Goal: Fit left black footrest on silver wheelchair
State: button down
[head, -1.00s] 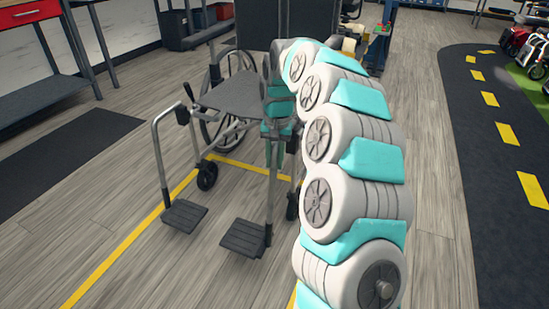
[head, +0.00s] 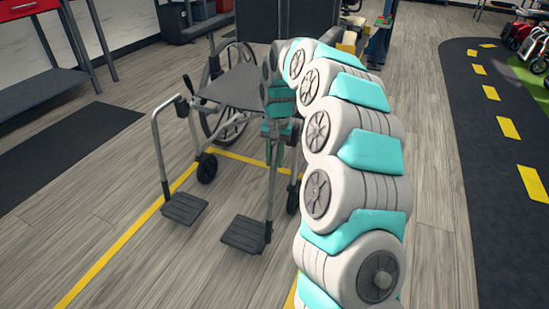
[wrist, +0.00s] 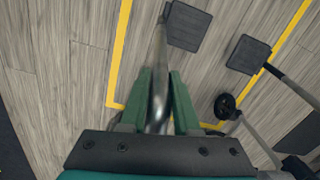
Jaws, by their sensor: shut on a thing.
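The silver wheelchair (head: 231,87) stands with its front toward me in the head view. Its other footrest, with a black plate (head: 184,208), hangs from the picture-left front. My gripper (head: 279,131) is shut on the silver tube of the left black footrest (head: 244,234), at the picture-right front of the chair. That footrest hangs roughly upright, plate low near the floor. In the wrist view my gripper (wrist: 160,80) has the tube between its green fingers, with the plate (wrist: 187,27) beyond. My arm hides the chair's frame there, so I cannot tell whether tube and frame touch.
A yellow floor line (head: 118,238) runs around the chair's place. A front caster (head: 206,168) stands near the other footrest. A workbench (head: 40,88) is at the left, and a dark track (head: 500,150) at the right. Floor before the chair is clear.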

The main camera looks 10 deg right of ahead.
aim_at(275, 145)
jog(key=c, duration=0.6)
grip_release()
jog(key=shift+o, duration=0.2)
jog(key=r, duration=0.7)
jog(key=shift+w+d+r, duration=0.15)
jog(key=shift+d, duration=0.05)
jog(key=shift+r, duration=0.25)
